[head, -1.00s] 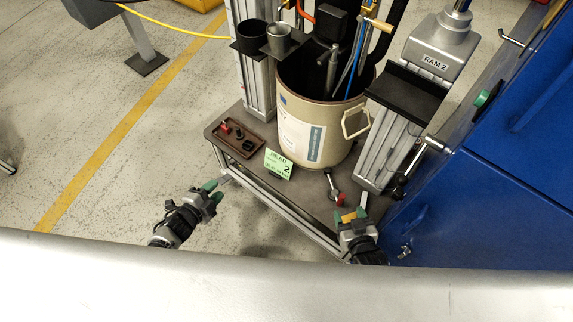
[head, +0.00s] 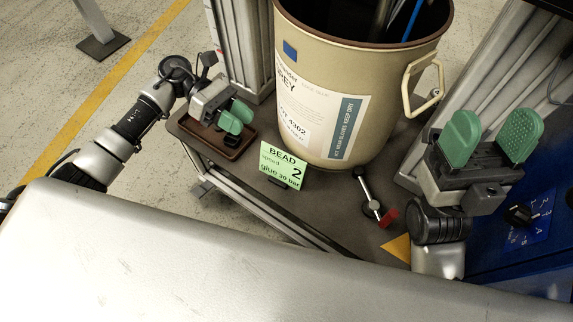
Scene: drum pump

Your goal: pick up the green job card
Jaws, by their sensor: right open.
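The green job card (head: 281,167), with "BEAD", "2" and "glue 30 bar" on it, stands tilted at the front edge of the dark platform, in front of the drum. A small dark piece shows at its lower edge. My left gripper (head: 236,116) is above the brown tray, up and left of the card and apart from it. Its green fingers look close together and partly overlap, so its opening is unclear. My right gripper (head: 490,137) is open and empty at the right, its green fingers pointing up, well away from the card.
The beige drum (head: 338,110) stands right behind the card. The brown tray (head: 229,151) lies left of it. A lever with a red end (head: 372,203) lies to its right. A yellow piece (head: 398,247) and a blue cabinet (head: 520,255) are further right.

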